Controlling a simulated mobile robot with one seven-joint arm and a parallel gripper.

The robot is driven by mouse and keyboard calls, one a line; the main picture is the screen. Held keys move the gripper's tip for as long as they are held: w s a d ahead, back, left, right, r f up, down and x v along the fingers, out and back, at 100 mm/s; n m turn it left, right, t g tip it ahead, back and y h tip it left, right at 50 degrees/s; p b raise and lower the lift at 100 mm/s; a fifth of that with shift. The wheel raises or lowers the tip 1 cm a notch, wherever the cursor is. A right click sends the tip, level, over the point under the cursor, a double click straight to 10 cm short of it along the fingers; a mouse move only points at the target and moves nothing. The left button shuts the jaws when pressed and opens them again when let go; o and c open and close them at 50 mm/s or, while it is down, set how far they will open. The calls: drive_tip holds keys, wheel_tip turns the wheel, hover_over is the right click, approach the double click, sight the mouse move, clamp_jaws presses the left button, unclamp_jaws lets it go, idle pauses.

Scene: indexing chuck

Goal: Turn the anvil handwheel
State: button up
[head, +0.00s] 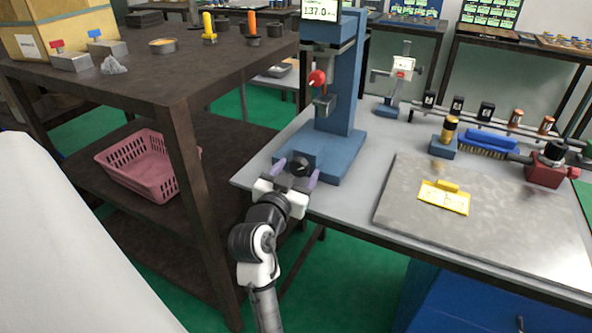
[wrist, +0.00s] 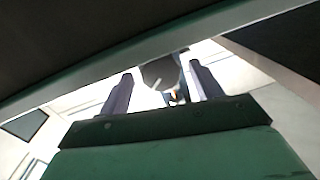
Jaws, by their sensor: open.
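A blue bench stand (head: 345,85) with a digital display reading about 137.0 stands at the left end of the grey bench. A dark round wheel (head: 299,167), which looks like the anvil handwheel, sits low at the front of its blue base. My gripper (head: 296,173) is open at that wheel, with one purple finger on each side of it. In the wrist view my gripper (wrist: 160,75) has its two fingers apart, and a dark rounded shape (wrist: 160,72) shows between them. I cannot tell whether the fingers touch the wheel.
A red knob (head: 317,78) is on the stand above the wheel. A dark shelf table (head: 150,85) stands close on the left, with a pink basket (head: 140,165) below. A grey plate (head: 500,220) with a yellow tag (head: 444,199) lies on the bench to the right.

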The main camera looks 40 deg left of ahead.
drive_tip(key=shift+c, duration=0.3)
drive_tip(key=c, duration=0.9)
drive_tip(key=shift+c, duration=0.2)
drive_tip(key=shift+r+n, duration=0.1)
drive_tip(key=shift+n, duration=0.2)
drive_tip(key=n+p, duration=0.4)
drive_tip(key=shift+r, duration=0.15)
drive_tip(key=n+p, duration=0.3)
drive_tip(key=n, duration=0.1)
drive_tip(key=shift+n+g+h+p, duration=0.3)
drive_tip(key=shift+h+p, duration=0.05)
drive_tip(key=shift+h, duration=0.05)
drive_tip(key=n+p, duration=0.4)
drive_tip(key=n, duration=0.1)
drive_tip(key=shift+a+r+h, duration=0.1)
drive_tip(key=shift+a+h, duration=0.05)
drive_tip(key=shift+h, duration=0.15)
drive_tip(key=shift+f+n+h+p, duration=0.2)
drive_tip(key=shift+n+h+p, duration=0.1)
drive_tip(key=shift+n+p, duration=1.35)
drive_tip(key=shift+n, duration=0.25)
